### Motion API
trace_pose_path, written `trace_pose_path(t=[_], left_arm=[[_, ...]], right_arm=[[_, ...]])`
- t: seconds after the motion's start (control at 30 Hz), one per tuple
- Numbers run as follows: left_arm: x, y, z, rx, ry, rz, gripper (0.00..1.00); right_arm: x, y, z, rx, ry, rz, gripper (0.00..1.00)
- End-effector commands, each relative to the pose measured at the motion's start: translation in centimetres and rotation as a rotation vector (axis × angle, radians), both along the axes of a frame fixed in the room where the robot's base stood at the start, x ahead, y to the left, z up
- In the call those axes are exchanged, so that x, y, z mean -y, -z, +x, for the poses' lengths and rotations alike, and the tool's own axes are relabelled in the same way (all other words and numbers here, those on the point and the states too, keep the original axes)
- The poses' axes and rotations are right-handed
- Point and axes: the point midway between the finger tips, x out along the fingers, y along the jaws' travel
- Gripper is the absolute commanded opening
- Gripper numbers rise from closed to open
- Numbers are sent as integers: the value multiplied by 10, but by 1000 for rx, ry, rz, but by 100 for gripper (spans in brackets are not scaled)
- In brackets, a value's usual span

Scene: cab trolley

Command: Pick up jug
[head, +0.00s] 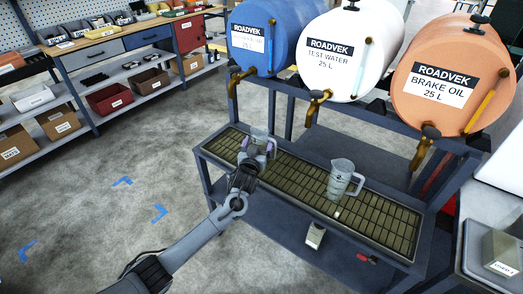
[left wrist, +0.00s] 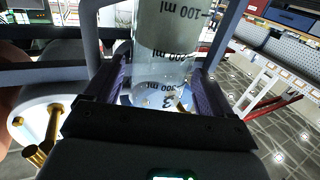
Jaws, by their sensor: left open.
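My left gripper (head: 258,147) is open at the left part of the grated trolley top, with its two purple fingers apart. In the left wrist view a clear jug with black ml marks (left wrist: 165,45) stands between the open fingers of the left gripper (left wrist: 155,95); I cannot tell whether they touch it. In the head view that spot is small and mostly covered by the gripper. A grey translucent jug with a handle (head: 341,180) stands upright on the grate to the right, clearly apart from the gripper. My right gripper is not in view.
The trolley (head: 290,172) has a raised rim. Above its back edge hang a blue drum (head: 262,38), a white drum (head: 333,52) and an orange drum (head: 450,75), with brass taps reaching down. Shelves with bins (head: 110,98) stand far left. The floor between is clear.

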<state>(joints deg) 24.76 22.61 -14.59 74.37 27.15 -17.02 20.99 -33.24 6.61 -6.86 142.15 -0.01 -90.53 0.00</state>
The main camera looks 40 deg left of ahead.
Motion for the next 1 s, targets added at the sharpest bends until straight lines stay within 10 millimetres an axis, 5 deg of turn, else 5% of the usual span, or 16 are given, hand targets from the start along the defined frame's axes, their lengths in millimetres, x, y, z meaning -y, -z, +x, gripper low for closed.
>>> trace_pose_path(t=[0.2, 0.53, 0.83, 1.0], left_arm=[[-9, 1, 22, 0, -1, 1, 84], [-11, 0, 26, 0, 0, 1, 84], [-11, 0, 26, 0, 0, 0, 42], [-11, -2, 26, 3, 0, 0, 42]], right_arm=[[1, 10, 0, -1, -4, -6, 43], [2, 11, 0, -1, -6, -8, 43], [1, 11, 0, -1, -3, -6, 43], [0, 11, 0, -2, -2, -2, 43]])
